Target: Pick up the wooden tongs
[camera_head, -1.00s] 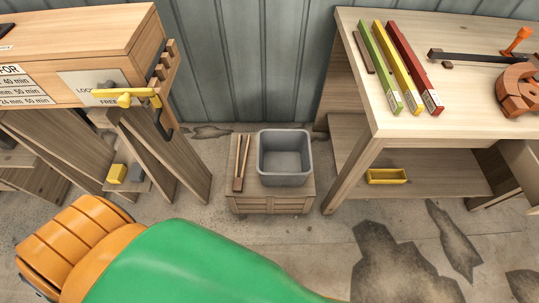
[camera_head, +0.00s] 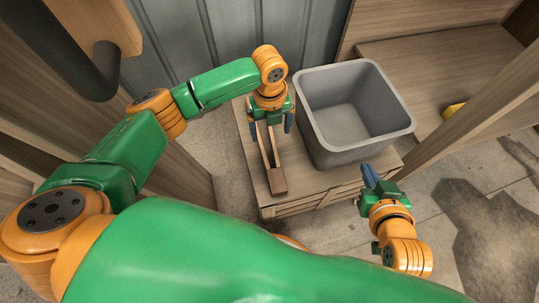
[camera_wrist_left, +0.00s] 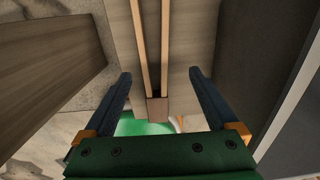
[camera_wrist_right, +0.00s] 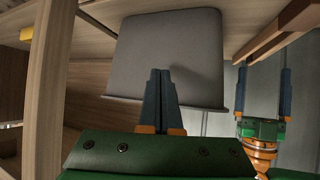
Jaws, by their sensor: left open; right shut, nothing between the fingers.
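The wooden tongs (camera_head: 277,181) lie on the wooden crate, two long slats joined at a block at the near end. In the left wrist view the tongs (camera_wrist_left: 157,109) run lengthwise between the spread fingers, with a gap on each side. My left gripper (camera_head: 271,130) is open above the tongs, pointing down, one finger on either side. It hides the far part of the slats in the head view. My right gripper (camera_head: 370,176) is shut and empty in front of the grey bin; its closed fingers also show in the right wrist view (camera_wrist_right: 160,76).
The grey bin (camera_head: 376,151) stands on the crate (camera_head: 305,190), right of the tongs and close to my left gripper. A wooden table leg (camera_head: 470,108) rises at the right. A wooden bench stands at the left, near my left arm. A yellow tray (camera_head: 453,110) sits on the right-hand shelf.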

